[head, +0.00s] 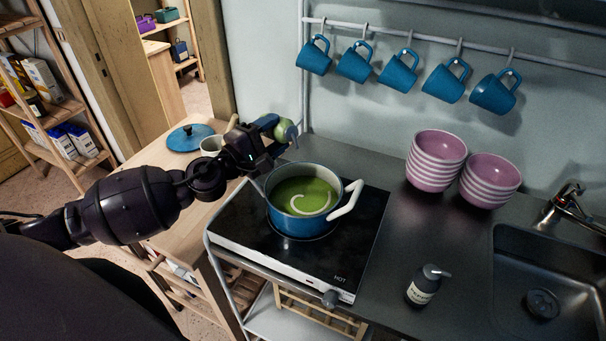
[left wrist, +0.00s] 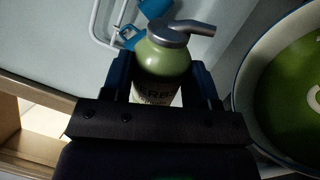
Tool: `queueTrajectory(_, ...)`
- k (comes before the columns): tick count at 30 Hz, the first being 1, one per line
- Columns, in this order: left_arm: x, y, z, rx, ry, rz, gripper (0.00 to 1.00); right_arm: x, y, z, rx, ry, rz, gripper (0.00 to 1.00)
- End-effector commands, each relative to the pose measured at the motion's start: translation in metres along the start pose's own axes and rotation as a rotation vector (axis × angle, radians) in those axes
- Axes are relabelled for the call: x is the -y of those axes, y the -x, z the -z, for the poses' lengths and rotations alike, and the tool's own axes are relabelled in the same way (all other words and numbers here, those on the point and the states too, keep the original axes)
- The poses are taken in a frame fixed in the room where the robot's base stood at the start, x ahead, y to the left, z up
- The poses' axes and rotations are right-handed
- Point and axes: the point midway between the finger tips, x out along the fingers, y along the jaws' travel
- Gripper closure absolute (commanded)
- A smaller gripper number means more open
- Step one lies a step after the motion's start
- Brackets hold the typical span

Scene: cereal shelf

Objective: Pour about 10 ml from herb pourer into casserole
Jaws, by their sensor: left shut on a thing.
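The herb pourer (left wrist: 163,65) is a green bottle with a grey cap and a spout pointing right, labelled with "HERBS"-like letters in the left wrist view. My left gripper (left wrist: 160,85) is shut on its body, one blue finger on each side. In the head view, the herb pourer (head: 285,129) shows partly behind my left gripper (head: 270,130), above and behind the casserole's rim. The casserole (head: 296,221) is blue with white handles, holding green soup with a white swirl; it also shows in the left wrist view (left wrist: 240,82). No stream shows. My right gripper is out of view.
The casserole stands on a black hot plate (head: 240,229) marked HOT. Striped bowls (head: 436,163), a dark soap bottle (head: 422,290) and a sink (head: 560,265) are at right. Blue mugs (head: 398,75) hang above.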

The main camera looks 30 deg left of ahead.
Motion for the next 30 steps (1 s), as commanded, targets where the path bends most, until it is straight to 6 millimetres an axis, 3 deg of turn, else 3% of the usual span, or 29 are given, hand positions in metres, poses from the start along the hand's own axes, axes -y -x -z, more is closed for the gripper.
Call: queueTrajectory(30,0.004,0.0005,-0.0067,0.01,-0.061,-0.001,0.72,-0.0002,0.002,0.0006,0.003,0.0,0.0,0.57)
